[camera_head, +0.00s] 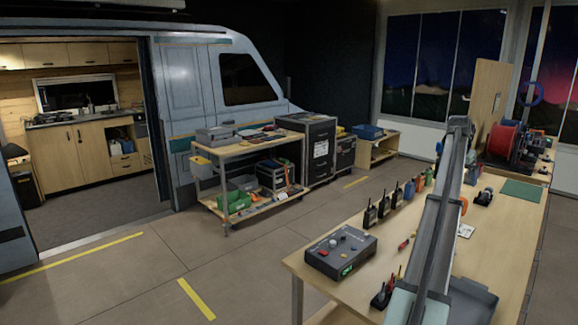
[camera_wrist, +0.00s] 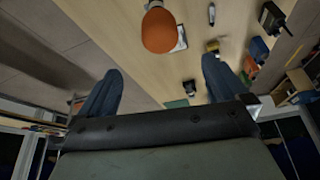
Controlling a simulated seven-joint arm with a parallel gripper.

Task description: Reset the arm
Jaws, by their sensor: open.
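My gripper (camera_wrist: 162,66) is open in the wrist view, with its two dark blue-grey fingers spread wide and nothing between them. An orange rounded object (camera_wrist: 159,30) shows beyond the fingertips, apart from them, over the wooden table. In the head view my grey arm stretches up across the workbench (camera_head: 334,285) from the lower right. I cannot make out the gripper there. A bit of orange (camera_head: 463,205) shows just right of the arm, mostly hidden behind it.
A grey control box (camera_head: 341,253) stands at the bench's near left. Several radios (camera_head: 384,206) stand in a row behind it. A red spool (camera_head: 502,140) and a green mat (camera_head: 521,190) are at the far end. A wheeled cart (camera_head: 245,160) stands by the van; the floor between is clear.

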